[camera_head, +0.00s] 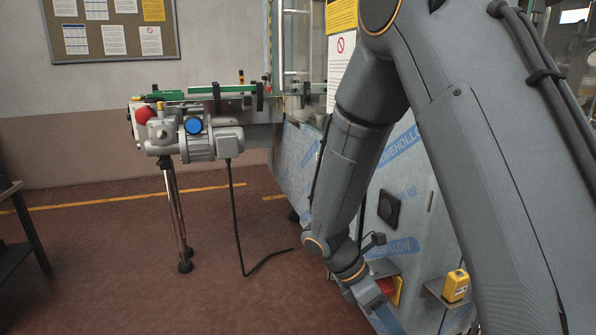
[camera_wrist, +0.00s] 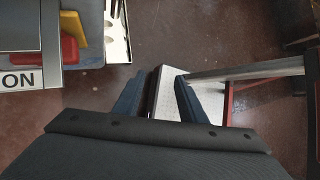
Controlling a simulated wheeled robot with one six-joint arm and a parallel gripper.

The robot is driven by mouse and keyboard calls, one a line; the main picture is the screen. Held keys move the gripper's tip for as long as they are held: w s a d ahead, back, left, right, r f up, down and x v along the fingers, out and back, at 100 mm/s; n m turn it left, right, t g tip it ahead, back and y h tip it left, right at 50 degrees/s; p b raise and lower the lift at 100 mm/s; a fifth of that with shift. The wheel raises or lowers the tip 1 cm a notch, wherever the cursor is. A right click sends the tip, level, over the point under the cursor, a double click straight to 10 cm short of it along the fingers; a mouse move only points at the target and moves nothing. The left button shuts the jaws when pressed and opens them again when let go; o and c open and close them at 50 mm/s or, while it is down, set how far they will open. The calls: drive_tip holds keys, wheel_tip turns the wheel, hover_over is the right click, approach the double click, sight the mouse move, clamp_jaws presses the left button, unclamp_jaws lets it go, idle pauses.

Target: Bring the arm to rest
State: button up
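My arm reaches down in front of the film-wrapped machine (camera_head: 300,150) in the head view. Its wrist is low, near the bottom of the picture, and the fingertips are not clear there. In the wrist view my gripper (camera_wrist: 159,77) has its two dark blue fingers apart, pointing away over the floor. A pale speckled plate (camera_wrist: 168,92) shows between and beyond the fingers. I cannot tell how far below them it is, and no grip on it shows.
A red knob on a yellow plate (camera_head: 397,291) and a yellow device on a bracket (camera_head: 455,286) are close to my wrist. A conveyor with a motor (camera_head: 200,140) stands at left, its cable (camera_head: 239,220) trailing on the floor. The floor (camera_head: 110,260) at left front is clear.

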drive_tip(key=s+r+m+t+y+p, duration=0.1)
drive_tip(key=s+r+m+y+p, duration=0.2)
drive_tip(key=r+m, duration=0.6)
drive_tip(key=s+a+r+m+t+y+p, duration=0.1)
drive_tip(key=s+r+m+t+y+p, duration=0.1)
drive_tip(key=s+r+m+y+p, duration=0.2)
drive_tip(key=s+r+m+p, duration=0.3)
drive_tip(key=r+m+p, duration=0.2)
drive_tip(key=r+m, duration=0.1)
drive_tip(key=shift+s+m, duration=0.3)
drive_tip(key=shift+s, duration=0.1)
